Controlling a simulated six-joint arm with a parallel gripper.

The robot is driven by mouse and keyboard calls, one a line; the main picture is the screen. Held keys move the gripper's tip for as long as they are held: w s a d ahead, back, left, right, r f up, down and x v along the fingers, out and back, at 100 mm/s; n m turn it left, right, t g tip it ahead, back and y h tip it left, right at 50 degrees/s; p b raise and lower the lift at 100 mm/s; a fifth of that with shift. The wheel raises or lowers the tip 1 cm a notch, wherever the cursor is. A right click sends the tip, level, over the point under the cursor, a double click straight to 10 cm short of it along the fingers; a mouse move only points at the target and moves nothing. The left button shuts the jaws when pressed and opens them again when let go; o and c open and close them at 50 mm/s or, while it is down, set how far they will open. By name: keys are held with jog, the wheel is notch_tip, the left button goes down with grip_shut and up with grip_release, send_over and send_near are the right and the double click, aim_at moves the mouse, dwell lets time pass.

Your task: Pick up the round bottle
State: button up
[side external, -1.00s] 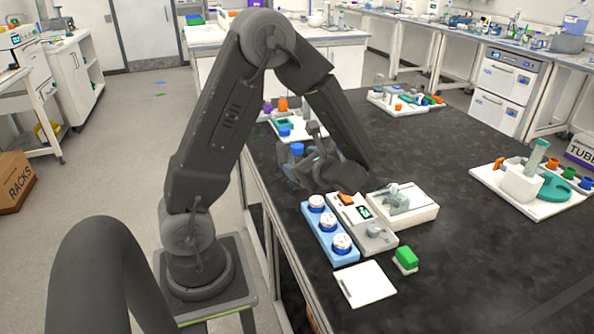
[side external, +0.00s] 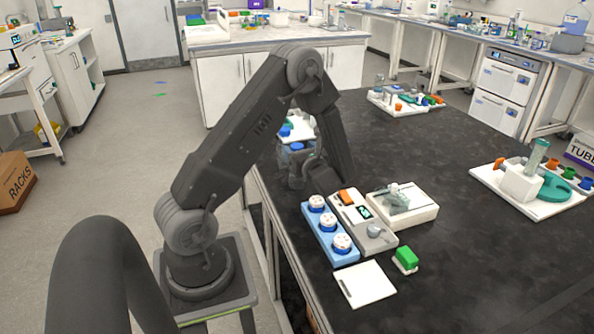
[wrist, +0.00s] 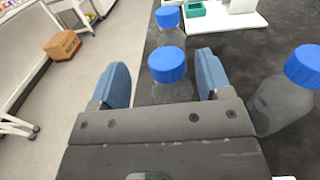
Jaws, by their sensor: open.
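A clear bottle with a blue cap (wrist: 167,65) stands between the two fingers of my gripper (wrist: 162,68) in the wrist view. The fingers are apart, one on each side, with visible gaps to the cap. Its lower body is hidden by the gripper. A second clear bottle with a blue cap (wrist: 285,100) stands to the right, outside the fingers, cut by the frame edge. I cannot tell for sure which one is the round bottle. In the side view, my gripper (side external: 294,172) is at the bench's left edge, around a blue-capped bottle (side external: 297,147), partly hidden.
A third blue cap (wrist: 167,17) shows beyond, near a white tray (wrist: 225,22).

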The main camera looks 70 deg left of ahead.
aim_at(295, 144)
jog(key=shift+w+a+f, duration=0.1)
jog(key=shift+a+f, duration=0.05)
jog(key=shift+a, duration=1.2)
jog(key=shift+w+a+f, duration=0.1)
jog(key=shift+a+f, duration=0.05)
jog(key=shift+a, duration=1.2)
jog(key=c, duration=1.2)
jog(key=shift+r, duration=0.1)
